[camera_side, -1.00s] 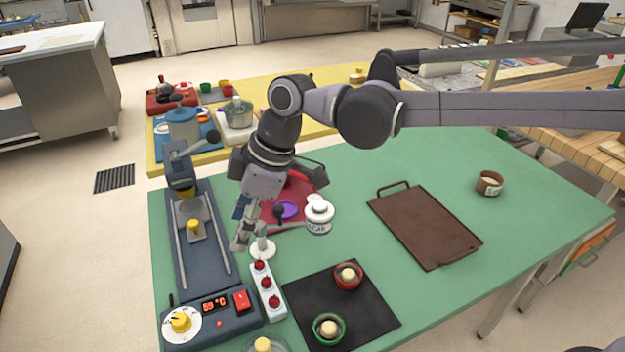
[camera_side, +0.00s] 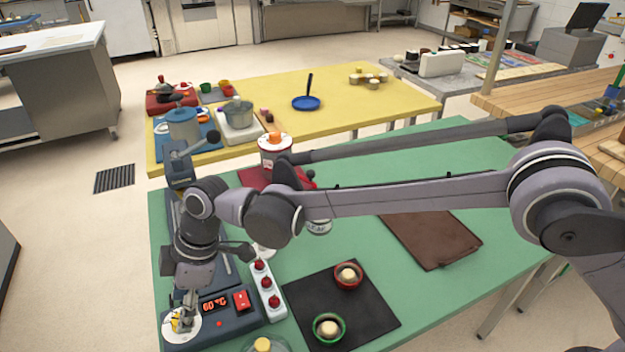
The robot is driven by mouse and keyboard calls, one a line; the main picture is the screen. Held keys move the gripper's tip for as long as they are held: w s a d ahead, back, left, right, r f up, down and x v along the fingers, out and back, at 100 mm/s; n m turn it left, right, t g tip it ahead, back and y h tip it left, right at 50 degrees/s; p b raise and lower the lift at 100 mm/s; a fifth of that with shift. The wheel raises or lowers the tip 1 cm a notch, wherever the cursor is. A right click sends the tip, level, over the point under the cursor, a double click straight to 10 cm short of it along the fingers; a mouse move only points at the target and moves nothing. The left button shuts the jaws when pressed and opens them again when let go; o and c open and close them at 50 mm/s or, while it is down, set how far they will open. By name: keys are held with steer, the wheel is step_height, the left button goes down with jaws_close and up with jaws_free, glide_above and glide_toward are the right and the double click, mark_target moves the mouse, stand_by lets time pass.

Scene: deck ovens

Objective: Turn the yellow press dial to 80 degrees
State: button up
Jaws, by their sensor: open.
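The yellow press dial (camera_side: 178,325) sits on a white round scale plate (camera_side: 190,332) at the front left of the dark press (camera_side: 235,333). The press display (camera_side: 215,304) reads 60 °C. My gripper (camera_side: 183,319) points down at the dial, with its fingers open around or just above it. The fingers partly hide the dial, so I cannot tell whether they touch it. A red switch (camera_side: 242,300) is right of the display.
A white power strip (camera_side: 267,290) with red switches stands right of the press. A black mat (camera_side: 367,312) holds a red bowl (camera_side: 348,276) and a green bowl (camera_side: 329,329). A brown board (camera_side: 430,240) lies at right, partly behind my arm.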

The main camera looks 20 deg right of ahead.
mark_target(178, 318)
steer(key=shift+x, duration=1.35)
steer(key=shift+c, duration=0.3)
jaws_close()
steer(key=m, duration=0.2)
steer(key=m+t, duration=0.1)
steer(key=m, duration=0.1)
steer(key=shift+s+t, duration=0.2)
steer(key=shift+t, duration=0.1)
steer(key=m+t+h, duration=0.1)
steer(key=m, duration=0.3)
steer(key=shift+s+a, duration=0.1)
steer(key=shift+a, duration=0.05)
steer(key=m+t+h, duration=0.1)
steer(key=m, duration=0.3)
steer(key=shift+a, duration=0.1)
steer(key=shift+s+m+t+h, duration=0.1)
steer(key=shift+m+t+h, duration=0.5)
steer(key=shift+m, duration=1.2)
